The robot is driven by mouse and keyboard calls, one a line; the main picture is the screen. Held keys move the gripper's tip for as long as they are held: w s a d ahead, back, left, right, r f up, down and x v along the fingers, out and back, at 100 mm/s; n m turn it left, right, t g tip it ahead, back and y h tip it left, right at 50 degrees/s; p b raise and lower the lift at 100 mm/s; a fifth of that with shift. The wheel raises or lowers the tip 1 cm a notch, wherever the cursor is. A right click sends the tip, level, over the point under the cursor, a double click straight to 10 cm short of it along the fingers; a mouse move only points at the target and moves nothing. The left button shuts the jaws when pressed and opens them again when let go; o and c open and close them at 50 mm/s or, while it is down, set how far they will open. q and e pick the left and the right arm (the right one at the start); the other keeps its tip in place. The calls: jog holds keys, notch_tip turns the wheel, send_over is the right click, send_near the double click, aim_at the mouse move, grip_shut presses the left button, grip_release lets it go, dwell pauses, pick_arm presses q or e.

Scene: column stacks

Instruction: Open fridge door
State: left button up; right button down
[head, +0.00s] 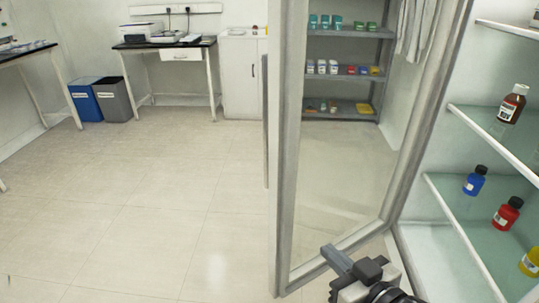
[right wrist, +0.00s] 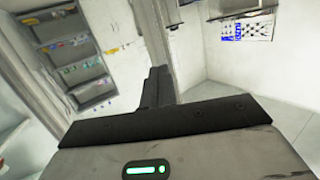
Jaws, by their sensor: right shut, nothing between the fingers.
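The fridge door (head: 283,150) is a glass panel in a grey frame in the middle of the head view. It stands swung open, with the fridge shelves (head: 455,215) exposed to its right. A dark upright handle (head: 265,120) shows on the door's far left side. My right gripper (head: 337,260) is at the lower edge of the door, on the inner side near the glass. Its fingers are shut with nothing between them. In the right wrist view the shut fingers (right wrist: 156,86) point up beside the door frame (right wrist: 153,40). I cannot tell whether they touch it. My left gripper is out of view.
Brown, blue, red and yellow bottles stand on the fridge shelves, such as the red bottle (head: 507,214). Through the glass is a storage rack (head: 345,72). Blue and grey bins (head: 115,98) and desks stand at the back left. The tiled floor (head: 130,220) to the left is clear.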

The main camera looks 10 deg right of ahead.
jog(key=n+t+y, duration=0.2)
send_near(283, 163)
jog(key=p+x, duration=0.2)
jog(key=x, duration=0.5)
jog(key=shift+p, duration=0.4)
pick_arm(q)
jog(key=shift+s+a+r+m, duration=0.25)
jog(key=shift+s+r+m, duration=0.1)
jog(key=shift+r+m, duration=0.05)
pick_arm(e)
jog(key=shift+m, duration=0.3)
